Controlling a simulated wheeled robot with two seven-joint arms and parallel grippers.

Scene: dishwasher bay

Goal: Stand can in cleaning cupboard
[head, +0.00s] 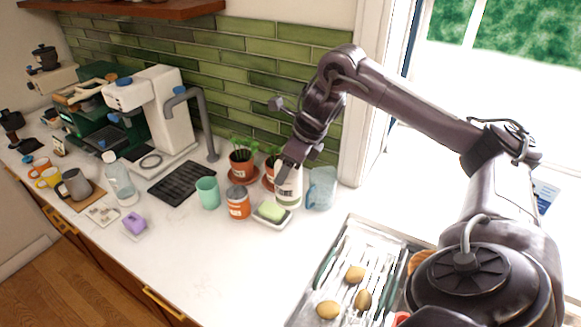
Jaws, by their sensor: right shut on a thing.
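My right gripper (287,167) reaches down from the right over the back of the counter. It is shut on the top of a white can (289,190) with a pale label. The can is upright, and its base is at or close to the counter, behind the soap dish; I cannot tell whether it touches. The gripper hides part of its top. My left gripper is out of view. I cannot make out a cleaning cupboard; only the cabinet fronts below the counter edge show, with a yellow handle (165,304).
The middle counter (205,262) is clear.

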